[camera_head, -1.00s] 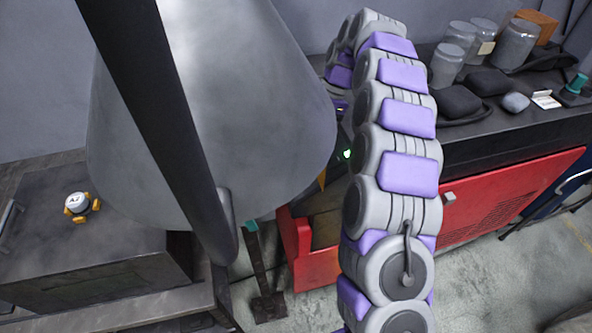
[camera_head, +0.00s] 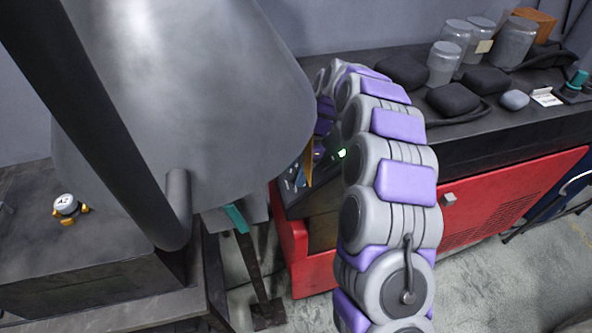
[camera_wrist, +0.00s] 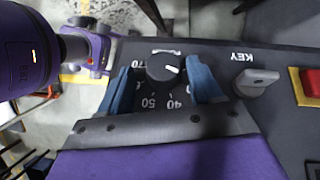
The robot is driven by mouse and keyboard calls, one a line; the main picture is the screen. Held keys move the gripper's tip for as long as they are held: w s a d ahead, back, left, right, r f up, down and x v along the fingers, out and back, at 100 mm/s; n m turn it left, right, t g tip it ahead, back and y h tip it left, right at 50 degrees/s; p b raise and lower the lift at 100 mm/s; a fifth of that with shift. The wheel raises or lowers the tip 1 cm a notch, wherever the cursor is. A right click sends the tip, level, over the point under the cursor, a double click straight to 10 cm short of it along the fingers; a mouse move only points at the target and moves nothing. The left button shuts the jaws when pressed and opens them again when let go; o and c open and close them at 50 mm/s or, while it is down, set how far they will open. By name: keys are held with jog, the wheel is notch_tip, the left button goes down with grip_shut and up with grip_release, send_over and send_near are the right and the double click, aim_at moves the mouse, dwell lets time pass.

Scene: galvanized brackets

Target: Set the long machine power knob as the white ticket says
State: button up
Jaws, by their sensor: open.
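In the wrist view, a round black power knob (camera_wrist: 164,67) sits on a dark panel (camera_wrist: 215,52) with a white number scale. Its white pointer mark is toward the upper right of the knob. The numbers 70, 50 and 40 are readable; others are partly covered. My gripper (camera_wrist: 163,82) is open, its two blue fingers on either side of the knob. I cannot tell whether they touch it. In the head view, a small white ticket (camera_head: 546,97) lies on the bench at the right; its writing is too small to read.
A key switch (camera_wrist: 257,81) marked KEY and a red button (camera_wrist: 311,82) stand right of the knob. In the head view, a big grey cone (camera_head: 190,100) fills the left. Jars (camera_head: 445,62) and black pads (camera_head: 453,99) stand on the bench (camera_head: 480,130).

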jog(key=shift+a+f, duration=0.25)
jog(key=shift+a, duration=0.1)
jog(key=shift+c, duration=0.6)
jog(key=shift+a, duration=0.25)
jog(key=shift+c, duration=1.4)
jog(key=shift+d+r, duration=0.1)
jog(key=shift+d, duration=0.1)
jog(key=c, duration=0.3)
jog(key=shift+d, duration=0.1)
jog(key=c, duration=0.3)
jog(key=shift+c, duration=0.2)
